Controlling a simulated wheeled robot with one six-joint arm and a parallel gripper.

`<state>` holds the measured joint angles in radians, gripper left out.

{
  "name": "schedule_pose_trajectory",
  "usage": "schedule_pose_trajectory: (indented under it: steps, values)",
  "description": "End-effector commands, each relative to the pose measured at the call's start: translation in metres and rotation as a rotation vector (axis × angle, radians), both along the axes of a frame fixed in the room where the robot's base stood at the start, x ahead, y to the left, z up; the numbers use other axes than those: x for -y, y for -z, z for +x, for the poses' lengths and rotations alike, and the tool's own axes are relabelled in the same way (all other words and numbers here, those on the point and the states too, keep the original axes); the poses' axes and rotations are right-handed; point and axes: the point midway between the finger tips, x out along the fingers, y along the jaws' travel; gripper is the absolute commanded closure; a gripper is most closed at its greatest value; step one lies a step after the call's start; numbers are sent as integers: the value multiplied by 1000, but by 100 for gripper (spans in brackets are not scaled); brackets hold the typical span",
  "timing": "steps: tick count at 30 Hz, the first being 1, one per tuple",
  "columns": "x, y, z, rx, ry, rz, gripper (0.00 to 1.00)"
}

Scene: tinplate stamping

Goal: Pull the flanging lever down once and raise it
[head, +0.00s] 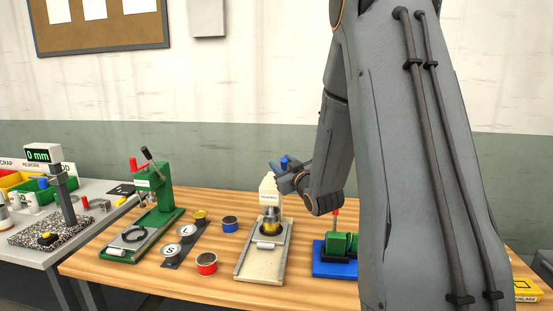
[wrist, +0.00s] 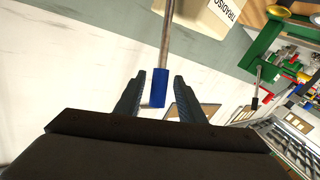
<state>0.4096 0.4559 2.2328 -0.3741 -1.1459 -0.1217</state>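A cream press labelled at its head (head: 268,188) stands on a pale base plate on the wooden bench. A lever with a blue grip (head: 285,162) rises from it at upper right; I take this as the flanging lever. In the wrist view, its grey rod runs up to the press, and its blue grip (wrist: 159,90) lies between my fingers. My gripper (wrist: 157,80) appears open around the grip, with a visible gap at the left finger; contact on the right is unclear. In the head view my gripper (head: 281,177) is beside the press head, partly hidden by my arm.
A green lever press (head: 163,190) stands at the left of the bench. Tins, including a red one (head: 206,264) and a blue one (head: 230,224), sit between the presses. A green and blue device (head: 338,242) is close at the right, partly behind my arm.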

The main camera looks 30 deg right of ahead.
Motion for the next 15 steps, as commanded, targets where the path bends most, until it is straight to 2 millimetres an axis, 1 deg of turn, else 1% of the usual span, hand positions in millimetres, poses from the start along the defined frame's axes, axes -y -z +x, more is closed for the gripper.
schedule_pose_trajectory:
  steps: [3, 6, 10, 15]
  values:
    - [3, -1, 16, 1, 2, 0, 64]
    - [4, -1, 25, -1, 2, 0, 64]
    - [3, 0, 30, 0, 2, 0, 64]
    - [3, 0, 31, -1, 1, 0, 64]
